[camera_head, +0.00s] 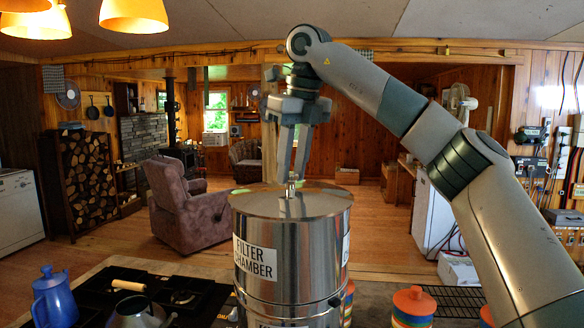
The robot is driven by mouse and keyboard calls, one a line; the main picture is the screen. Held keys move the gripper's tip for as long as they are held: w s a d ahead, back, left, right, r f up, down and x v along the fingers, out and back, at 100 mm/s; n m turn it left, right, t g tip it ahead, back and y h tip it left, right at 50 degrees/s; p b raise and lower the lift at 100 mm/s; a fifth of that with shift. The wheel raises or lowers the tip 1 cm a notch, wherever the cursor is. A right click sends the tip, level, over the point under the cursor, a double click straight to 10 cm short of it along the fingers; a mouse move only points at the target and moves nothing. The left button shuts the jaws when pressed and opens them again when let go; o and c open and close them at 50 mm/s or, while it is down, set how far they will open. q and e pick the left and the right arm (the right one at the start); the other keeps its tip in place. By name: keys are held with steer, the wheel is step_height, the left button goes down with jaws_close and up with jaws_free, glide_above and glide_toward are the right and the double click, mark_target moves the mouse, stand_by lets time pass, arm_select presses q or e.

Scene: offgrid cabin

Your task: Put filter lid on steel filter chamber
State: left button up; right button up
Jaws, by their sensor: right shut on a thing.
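The steel filter chamber (295,258) is a shiny upright cylinder labelled "FILTER CHAMBER", standing at the front centre. The filter lid (315,203) is a round metal disc at the chamber's top, roughly lined up with it. I cannot tell whether the lid rests fully on the rim or sits slightly above it. My right gripper (293,178) points straight down from above and is shut on the small knob in the middle of the lid. The chamber's lower end is cut off by the picture's bottom edge. My left gripper is not in view.
A stove top (185,294) with a grey kettle (137,314) and a blue coffee pot (54,298) is left of the chamber. A canister with an orange lid (414,301) and a black wire rack (456,300) are to the right. My right arm spans the right side.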

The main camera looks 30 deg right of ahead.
steer(key=shift+f, duration=0.1)
stand_by(0.4)
steer(key=o, duration=1.8)
steer(key=shift+p+v, duration=3)
steer(key=shift+v, duration=0.5)
